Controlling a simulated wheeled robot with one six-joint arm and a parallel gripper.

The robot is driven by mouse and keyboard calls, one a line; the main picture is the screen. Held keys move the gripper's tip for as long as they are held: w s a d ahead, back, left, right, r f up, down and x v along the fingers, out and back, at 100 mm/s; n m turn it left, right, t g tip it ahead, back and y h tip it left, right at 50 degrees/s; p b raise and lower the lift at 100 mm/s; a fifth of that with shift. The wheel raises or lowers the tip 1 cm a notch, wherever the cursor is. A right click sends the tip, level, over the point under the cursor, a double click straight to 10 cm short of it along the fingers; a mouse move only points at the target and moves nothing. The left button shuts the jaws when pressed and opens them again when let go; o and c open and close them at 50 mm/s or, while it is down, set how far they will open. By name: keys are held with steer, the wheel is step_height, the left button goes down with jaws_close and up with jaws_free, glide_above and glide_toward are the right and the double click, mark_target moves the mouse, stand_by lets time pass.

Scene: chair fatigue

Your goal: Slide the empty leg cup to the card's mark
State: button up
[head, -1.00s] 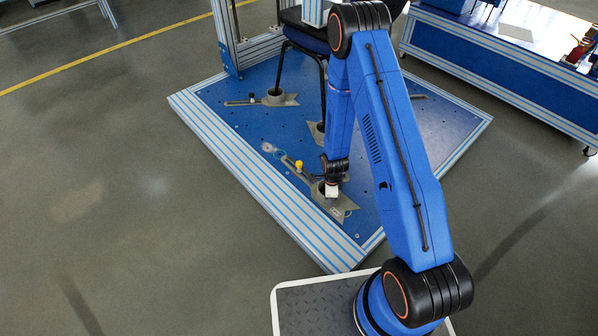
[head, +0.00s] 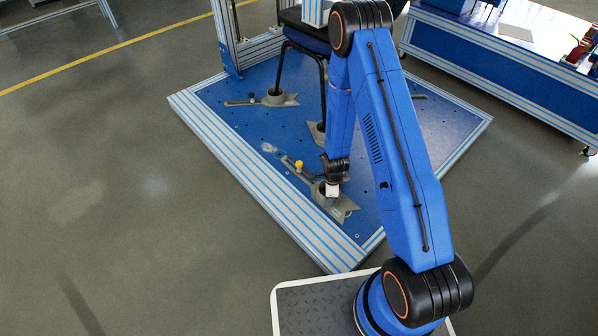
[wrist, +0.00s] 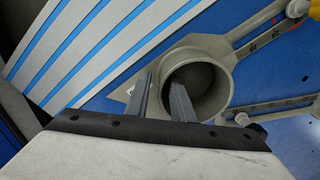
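The empty leg cup (wrist: 222,98) is a grey open ring on a flat grey base, near the front corner of the blue platform; in the head view my wrist partly covers its base (head: 349,207). A slotted grey arm (wrist: 262,30) runs from it, with a yellow knob (head: 299,165) on it in the head view. My gripper (wrist: 163,80) is at the cup's near rim, one finger outside the wall and one inside the mouth. The fingers stand apart with the wall between them; firm contact is not clear. I cannot make out the card or its mark for certain.
The blue platform (head: 235,120) has a striped metal edge (head: 290,220). A dark chair (head: 306,38) stands on it, a leg in another grey cup (head: 273,97). A third cup (head: 316,129) is partly hidden by my arm. A blue workbench (head: 500,75) is at right.

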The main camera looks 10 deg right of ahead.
steer(key=shift+r, duration=2.75)
steer(key=shift+w+r, duration=0.1)
steer(key=shift+r, duration=0.15)
steer(key=s+d+r+n+t, duration=0.15)
steer(key=r+n, duration=0.35)
steer(key=r, duration=1.2)
steer(key=s+d+r+n+t, duration=0.1)
steer(key=s+d+r+n, duration=0.3)
steer(key=r, duration=1.4)
steer(key=s+r+n+t, duration=0.2)
steer(key=s+r+n, duration=0.9)
steer(key=s+r, duration=0.7)
steer(key=s, duration=0.4)
steer(key=shift+s+d+r, duration=0.2)
steer(key=shift+s+r, duration=0.1)
steer(key=shift+s, duration=0.05)
